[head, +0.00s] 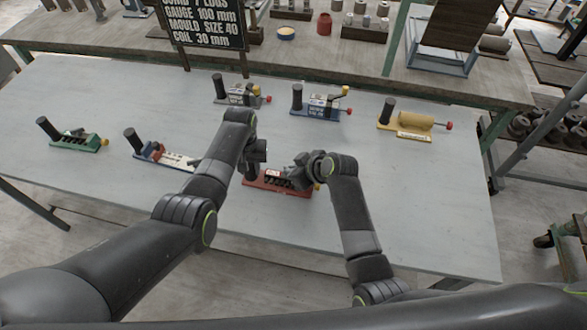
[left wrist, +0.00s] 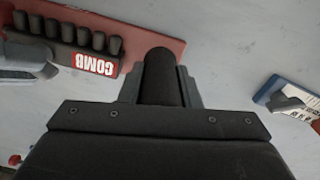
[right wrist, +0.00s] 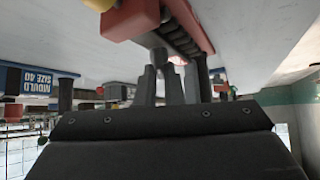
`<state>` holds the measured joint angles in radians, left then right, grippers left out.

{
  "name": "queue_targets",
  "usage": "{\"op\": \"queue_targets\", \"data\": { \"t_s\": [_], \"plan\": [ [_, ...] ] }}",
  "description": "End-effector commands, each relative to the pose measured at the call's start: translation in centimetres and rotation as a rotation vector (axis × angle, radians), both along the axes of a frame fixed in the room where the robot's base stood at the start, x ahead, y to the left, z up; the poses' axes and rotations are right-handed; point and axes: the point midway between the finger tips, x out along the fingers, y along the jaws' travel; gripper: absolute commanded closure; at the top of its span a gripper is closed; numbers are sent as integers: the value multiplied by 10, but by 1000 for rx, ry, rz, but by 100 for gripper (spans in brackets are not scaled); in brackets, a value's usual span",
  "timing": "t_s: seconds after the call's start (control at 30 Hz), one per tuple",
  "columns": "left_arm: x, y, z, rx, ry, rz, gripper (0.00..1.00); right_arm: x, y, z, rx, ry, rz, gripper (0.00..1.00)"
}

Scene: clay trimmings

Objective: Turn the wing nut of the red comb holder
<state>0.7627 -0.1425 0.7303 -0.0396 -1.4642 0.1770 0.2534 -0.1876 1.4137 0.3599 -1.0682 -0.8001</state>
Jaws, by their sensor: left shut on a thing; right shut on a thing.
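The red comb holder (head: 290,192) lies at the near edge of the grey table. In the left wrist view its red base (left wrist: 150,47), black teeth and COMB label (left wrist: 95,65) show. My left gripper (head: 256,160) is shut around the holder's upright black handle, which stands between the fingers in the left wrist view (left wrist: 160,75). My right gripper (head: 300,170) is shut at the holder's right part, its fingers (right wrist: 160,75) close together below the red body (right wrist: 140,18). The wing nut is hidden between these fingers and cannot be made out.
A green holder (head: 80,142) and a blue-and-white one (head: 165,155) stand to the left. A grey (head: 240,96), a blue (head: 318,104) and a yellow holder (head: 412,124) stand behind. The table's right part is clear.

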Motion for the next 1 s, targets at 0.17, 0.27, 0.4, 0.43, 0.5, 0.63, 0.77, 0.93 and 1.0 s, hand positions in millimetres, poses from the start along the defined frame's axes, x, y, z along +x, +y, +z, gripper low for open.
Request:
{"op": "queue_targets", "data": {
  "t_s": [0.17,0.27,0.4,0.43,0.5,0.63,0.77,0.93,1.0],
  "plan": [
    [0,0,0,0,0,-1,100,0,-1,-1,-2,0,-20,100],
    [0,0,0,0,0,0,100,0,-1,-1,-2,1,-19,100],
    [0,0,0,0,0,0,100,0,-1,-1,-2,0,-18,80],
    [0,0,0,0,0,0,100,0,-1,-1,-2,0,-18,76],
    [0,0,0,0,0,0,100,0,-1,-1,-1,0,-18,70],
    [0,0,0,0,0,0,100,0,-1,0,-1,0,-18,70],
    [0,0,1,0,-1,0,100,0,-1,0,0,0,-17,70],
    [0,0,1,0,-1,0,100,-4,-5,6,0,-1,-18,70],
    [0,0,1,0,-1,0,100,-8,-9,11,0,-2,-18,70]
  ]
}}
